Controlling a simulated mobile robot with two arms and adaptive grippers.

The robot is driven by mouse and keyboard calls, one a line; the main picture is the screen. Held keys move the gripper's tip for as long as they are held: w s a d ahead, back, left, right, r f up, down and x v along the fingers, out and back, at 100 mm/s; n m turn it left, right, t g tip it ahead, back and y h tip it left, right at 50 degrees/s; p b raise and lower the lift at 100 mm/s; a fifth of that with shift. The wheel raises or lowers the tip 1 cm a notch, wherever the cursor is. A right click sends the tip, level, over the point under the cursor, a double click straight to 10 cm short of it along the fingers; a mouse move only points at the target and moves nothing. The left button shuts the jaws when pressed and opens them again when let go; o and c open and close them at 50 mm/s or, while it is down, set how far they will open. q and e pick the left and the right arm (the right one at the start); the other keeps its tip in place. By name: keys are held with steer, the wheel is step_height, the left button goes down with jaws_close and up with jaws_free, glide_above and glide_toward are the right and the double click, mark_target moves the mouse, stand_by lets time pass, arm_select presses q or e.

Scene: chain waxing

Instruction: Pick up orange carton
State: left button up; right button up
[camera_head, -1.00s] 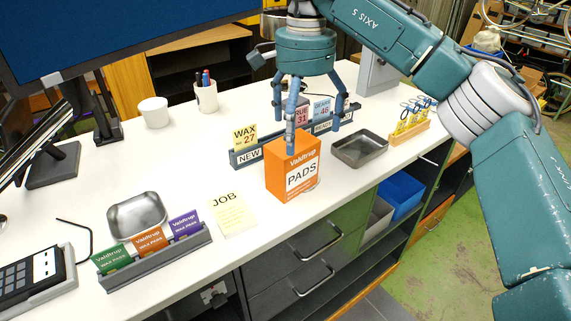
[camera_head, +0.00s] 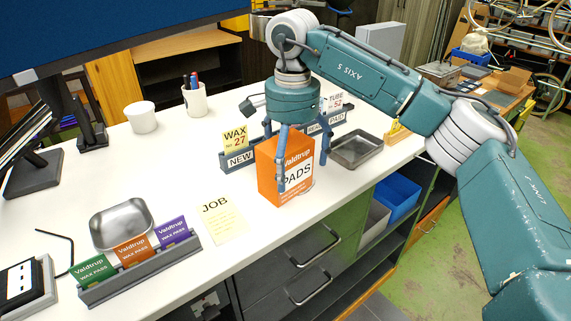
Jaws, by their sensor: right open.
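The orange carton (camera_head: 268,178), labelled "Valdtrup PADS", stands upright on the white counter near its front edge. My right gripper (camera_head: 300,172) is over it, pointing down, with its fingers spread. One finger hangs in front of the carton's labelled face and another is beyond its right side. The fingers reach down to about the carton's upper half. I cannot tell whether any finger touches it. The rear of the gripper's reach is hidden behind the carton. My left gripper is not in view.
Behind the carton is a grey card rack (camera_head: 238,160) marked "NEW". A metal tray (camera_head: 357,150) lies to the right. A "JOB" note (camera_head: 222,219), another card rack (camera_head: 140,272) and a metal dish (camera_head: 121,222) are to the left. A pen cup (camera_head: 195,100) and white cup (camera_head: 142,117) stand behind.

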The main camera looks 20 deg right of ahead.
steer(key=f, duration=0.1)
steer(key=f+p, duration=0.1)
steer(key=f, duration=0.1)
steer(key=shift+a+f+p, duration=0.2)
steer(key=shift+f+p, duration=0.1)
steer(key=shift+f, duration=0.3)
steer(key=c, duration=1.3)
